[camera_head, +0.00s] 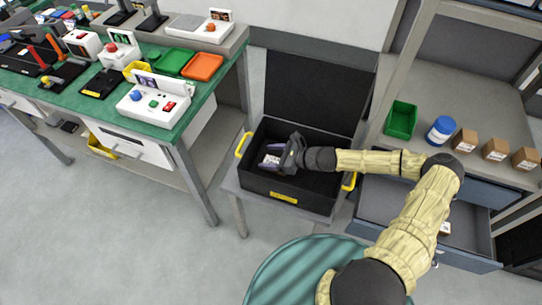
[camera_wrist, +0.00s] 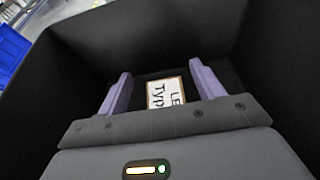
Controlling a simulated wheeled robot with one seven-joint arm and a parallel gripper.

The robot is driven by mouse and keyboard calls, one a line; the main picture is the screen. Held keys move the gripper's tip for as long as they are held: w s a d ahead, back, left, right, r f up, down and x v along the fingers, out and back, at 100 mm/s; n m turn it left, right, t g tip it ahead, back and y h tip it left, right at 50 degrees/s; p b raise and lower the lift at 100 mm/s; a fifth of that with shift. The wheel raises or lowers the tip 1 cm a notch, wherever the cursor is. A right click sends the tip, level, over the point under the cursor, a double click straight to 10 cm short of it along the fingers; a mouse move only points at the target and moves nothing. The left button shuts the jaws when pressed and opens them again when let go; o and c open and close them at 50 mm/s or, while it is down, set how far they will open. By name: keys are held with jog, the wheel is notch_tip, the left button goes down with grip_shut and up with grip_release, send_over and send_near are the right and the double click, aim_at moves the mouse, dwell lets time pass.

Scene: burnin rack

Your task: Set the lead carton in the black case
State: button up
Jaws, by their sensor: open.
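The black case (camera_head: 285,192) stands open on a stand between the green bench and the grey shelf unit, its lid up at the back. My gripper (camera_head: 274,155) reaches down inside it from the right. The lead carton (camera_wrist: 165,93) lies inside the case, its white label with black letters facing up; only part of the text shows. In the wrist view my gripper (camera_wrist: 158,92) is open, one purple finger on each side of the carton with gaps visible. In the head view the carton is small and partly hidden by the gripper.
Brown cartons (camera_head: 495,149), a blue-lidded jar (camera_head: 440,130) and a green bin (camera_head: 401,120) stand on the shelf at right. A drawer (camera_head: 470,238) is open below. The case has yellow handles (camera_head: 243,145). The green bench (camera_head: 205,97) at left holds test devices and trays.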

jog(key=shift+r, duration=0.25)
jog(key=v, duration=1.2)
jog(key=shift+r, duration=0.3)
jog(key=shift+p, duration=0.3)
